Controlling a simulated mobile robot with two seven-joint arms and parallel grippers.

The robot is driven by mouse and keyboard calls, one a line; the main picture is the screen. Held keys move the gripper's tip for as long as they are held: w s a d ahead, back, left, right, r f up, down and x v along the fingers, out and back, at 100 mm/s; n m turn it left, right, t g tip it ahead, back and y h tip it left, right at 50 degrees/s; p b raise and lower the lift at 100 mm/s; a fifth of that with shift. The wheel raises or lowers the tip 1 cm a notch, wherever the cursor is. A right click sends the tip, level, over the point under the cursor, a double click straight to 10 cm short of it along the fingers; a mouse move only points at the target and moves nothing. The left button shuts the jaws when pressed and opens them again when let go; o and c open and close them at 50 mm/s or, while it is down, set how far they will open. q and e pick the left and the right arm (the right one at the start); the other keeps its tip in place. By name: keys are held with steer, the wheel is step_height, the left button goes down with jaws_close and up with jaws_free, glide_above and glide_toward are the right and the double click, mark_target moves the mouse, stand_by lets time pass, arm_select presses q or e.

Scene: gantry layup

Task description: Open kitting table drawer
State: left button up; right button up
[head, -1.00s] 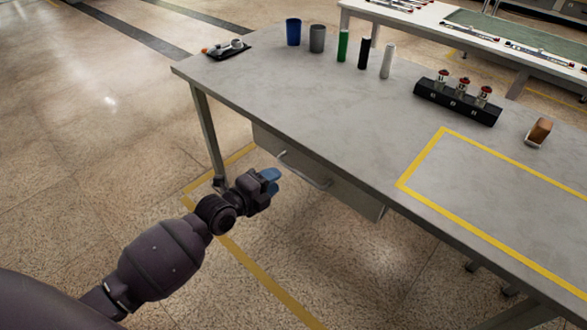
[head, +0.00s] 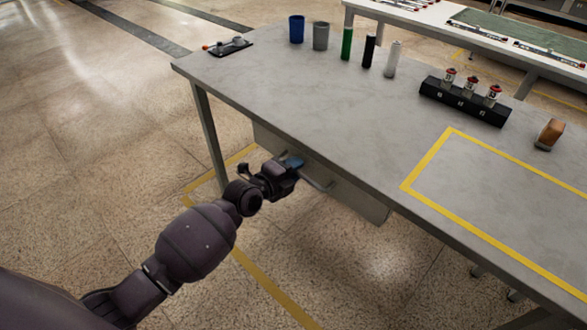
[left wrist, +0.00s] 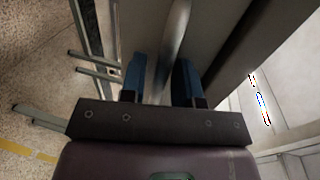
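The kitting table (head: 300,95) has a grey drawer (head: 355,200) under its near edge, and the drawer front looks flush and shut. A metal bar handle (head: 322,183) runs along the drawer front. My left gripper (head: 293,162) is at the left part of this handle and hides that end of it. In the left wrist view, the two blue fingers of my left gripper (left wrist: 160,80) are apart. The handle (left wrist: 178,35) runs into the space between them, and I see a gap beside the fingers. My right gripper is not in view.
On the tabletop stand a blue cup (head: 297,29), a grey cup (head: 321,36), several slim bottles, a black rack (head: 464,102) and a brown block (head: 550,133). A table leg (head: 208,135) stands left of the drawer. The floor in front is clear.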

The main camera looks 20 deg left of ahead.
arm_select(q)
jaws_close()
steer(key=f+p+v, duration=0.3)
steer(key=p+v, duration=0.1)
steer(key=v, duration=1)
steer(key=s+f+p+v, duration=0.1)
steer(key=f+p+v, duration=0.2)
steer(key=v, duration=1.1)
steer(key=shift+s+a+p, duration=0.2)
steer(key=shift+s+p, duration=0.15)
steer(key=shift+p, duration=0.35)
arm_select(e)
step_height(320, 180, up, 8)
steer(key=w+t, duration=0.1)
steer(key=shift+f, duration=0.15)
arm_select(q)
steer(key=shift+o, duration=1.1)
jaws_free()
